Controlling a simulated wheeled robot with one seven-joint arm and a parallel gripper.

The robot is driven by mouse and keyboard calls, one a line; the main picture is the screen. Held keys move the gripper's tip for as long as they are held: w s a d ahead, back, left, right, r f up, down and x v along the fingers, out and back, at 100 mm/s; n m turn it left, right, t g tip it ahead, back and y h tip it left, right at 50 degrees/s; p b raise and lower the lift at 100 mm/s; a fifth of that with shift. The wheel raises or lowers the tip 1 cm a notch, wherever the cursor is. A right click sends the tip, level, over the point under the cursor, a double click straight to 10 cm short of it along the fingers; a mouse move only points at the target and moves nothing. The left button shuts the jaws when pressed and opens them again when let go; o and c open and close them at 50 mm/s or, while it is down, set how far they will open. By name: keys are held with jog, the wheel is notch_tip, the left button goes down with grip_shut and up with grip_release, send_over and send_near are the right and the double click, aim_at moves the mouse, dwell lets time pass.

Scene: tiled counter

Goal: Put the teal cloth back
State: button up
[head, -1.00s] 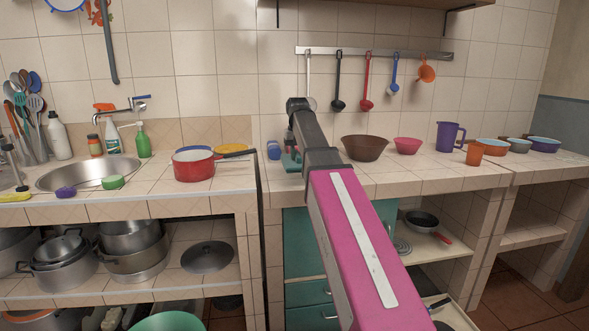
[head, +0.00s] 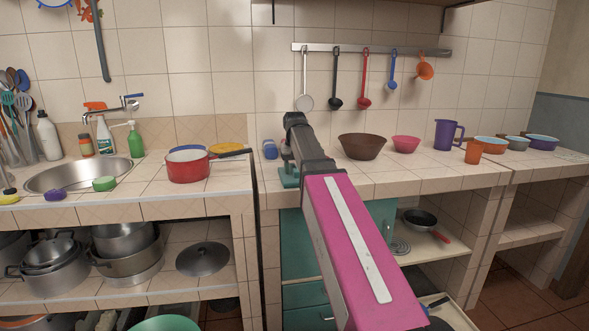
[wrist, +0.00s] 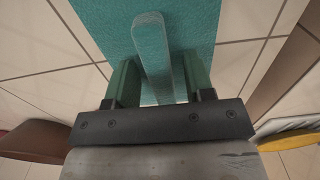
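The teal cloth (wrist: 97,22) lies flat on the tiled counter under my gripper in the wrist view. A paler teal raised strip with a rounded end (wrist: 153,48) stands up between the fingers; it looks like a fold of the cloth. My gripper (wrist: 160,78) has its two green fingers apart, one on each side of this strip. In the head view a small part of the cloth (head: 289,181) shows, mostly hidden by my arm.
A red pot (head: 188,170), a yellow plate (head: 227,149) and a blue object (head: 270,150) are left of my gripper. A brown bowl (head: 362,147) and a pink bowl (head: 405,144) stand to the right. Ladles hang from a wall rail (head: 430,52) above.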

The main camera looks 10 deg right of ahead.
aim_at(295, 167)
jog(key=shift+r, duration=3.9)
jog(key=shift+s+f, duration=0.1)
